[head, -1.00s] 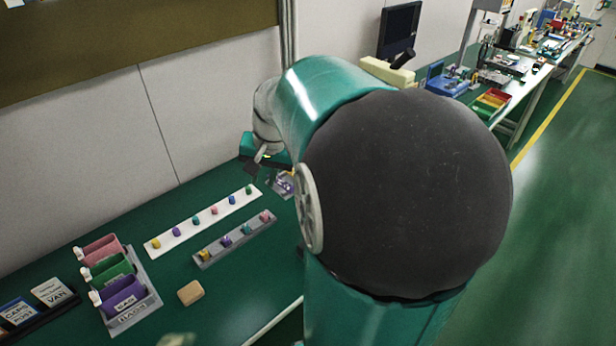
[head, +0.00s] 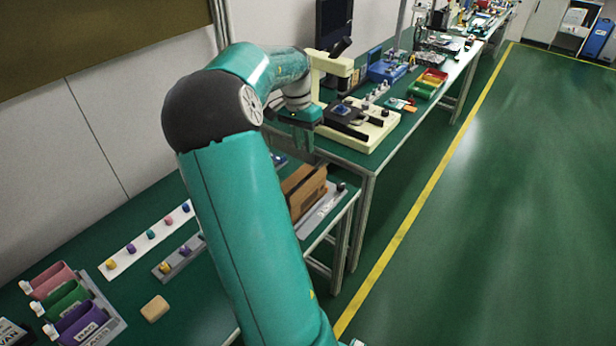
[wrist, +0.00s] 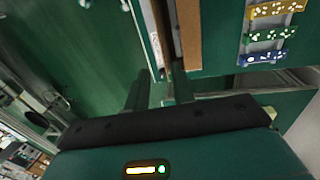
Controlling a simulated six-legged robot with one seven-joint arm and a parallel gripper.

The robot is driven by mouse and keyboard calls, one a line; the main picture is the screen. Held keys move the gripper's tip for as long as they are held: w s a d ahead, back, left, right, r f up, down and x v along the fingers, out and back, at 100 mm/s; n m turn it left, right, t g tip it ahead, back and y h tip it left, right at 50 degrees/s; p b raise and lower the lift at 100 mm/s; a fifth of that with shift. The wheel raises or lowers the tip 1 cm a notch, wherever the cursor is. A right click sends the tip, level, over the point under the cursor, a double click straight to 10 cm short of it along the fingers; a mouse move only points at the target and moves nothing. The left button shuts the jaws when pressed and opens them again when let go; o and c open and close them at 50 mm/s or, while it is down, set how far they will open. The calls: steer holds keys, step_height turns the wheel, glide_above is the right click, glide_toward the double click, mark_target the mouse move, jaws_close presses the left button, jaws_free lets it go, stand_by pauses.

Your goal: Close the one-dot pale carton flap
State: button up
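A brown carton (head: 303,190) stands on the bench end in the head view, beyond my arm, partly hidden by it. I cannot make out a one-dot mark or tell which part is the pale flap. My gripper (wrist: 160,92) has its two dark fingers apart, with nothing seen between them. In the head view my gripper (head: 303,143) hangs above and behind the carton; contact cannot be told.
A grey tray (head: 322,212) with a dark knob lies beside the carton. A cream microscope (head: 365,125) stands on the adjoining bench. Peg strips (head: 145,243), coloured bins (head: 65,305) and a tan block (head: 155,308) lie to the left. Dotted coloured strips (wrist: 268,33) show in the wrist view.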

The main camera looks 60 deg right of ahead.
mark_target(309, 185)
step_height(309, 185, down, 12)
steer(key=s, duration=0.1)
steer(key=shift+s, duration=0.25)
steer(key=shift+a, duration=0.1)
jaws_close()
